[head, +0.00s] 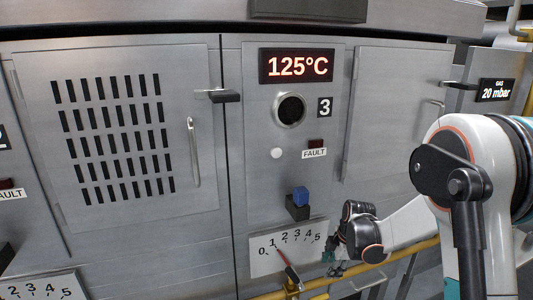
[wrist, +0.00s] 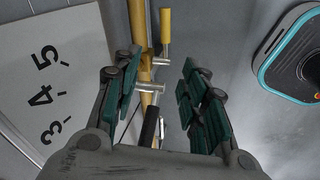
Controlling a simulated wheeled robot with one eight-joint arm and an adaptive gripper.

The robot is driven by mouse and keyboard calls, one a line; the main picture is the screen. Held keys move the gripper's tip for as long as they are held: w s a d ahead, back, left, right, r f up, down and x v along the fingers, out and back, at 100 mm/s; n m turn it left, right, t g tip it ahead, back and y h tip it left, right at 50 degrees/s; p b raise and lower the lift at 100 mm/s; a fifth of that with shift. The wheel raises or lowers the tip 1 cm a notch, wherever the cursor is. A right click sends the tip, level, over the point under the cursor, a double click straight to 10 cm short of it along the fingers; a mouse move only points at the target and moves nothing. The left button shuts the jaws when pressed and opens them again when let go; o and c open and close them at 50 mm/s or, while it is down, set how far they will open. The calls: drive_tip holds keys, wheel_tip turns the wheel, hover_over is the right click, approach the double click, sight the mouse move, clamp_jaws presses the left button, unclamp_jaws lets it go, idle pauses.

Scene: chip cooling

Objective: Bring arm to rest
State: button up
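My arm reaches in from the right of the head view, bent down and to the left. My gripper (head: 333,262) is small and low, just right of the white 0–5 scale plate (head: 262,262). In the wrist view my gripper (wrist: 158,88) has its green-padded fingers spread apart, with no object held between the pads. A yellow pipe (wrist: 165,22) with a metal fitting and a black-ended handle (wrist: 150,125) show through the gap, beyond or between the fingers; the depth is unclear. In the head view a lever with a reddish stem (head: 287,262) lies across the plate, its upper end near 1.
The grey cabinet has a vented door (head: 120,130), a 125°C display (head: 297,66), a round port (head: 290,109) and a blue block (head: 300,195) on a dark mount. A yellow pipe (head: 425,244) runs along the bottom. A gas display (head: 497,91) reads 20 mbar.

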drive_tip(key=s+a+r+m+t+h, duration=0.1)
drive_tip(key=s+a+r+m+t, duration=0.1)
drive_tip(key=s+r+m, duration=1)
drive_tip(key=s+r+m+t, duration=0.1)
drive_tip(key=s+r+m, duration=0.2)
drive_tip(key=s, duration=0.6)
drive_tip(key=s+r+m+t, duration=0.1)
drive_tip(key=s+r+m, duration=0.2)
drive_tip(key=s+r, duration=0.3)
drive_tip(key=s, duration=0.3)
drive_tip(key=shift+m+t+h, duration=0.3)
drive_tip(key=shift+c, duration=0.8)
drive_tip(key=shift+a, duration=0.1)
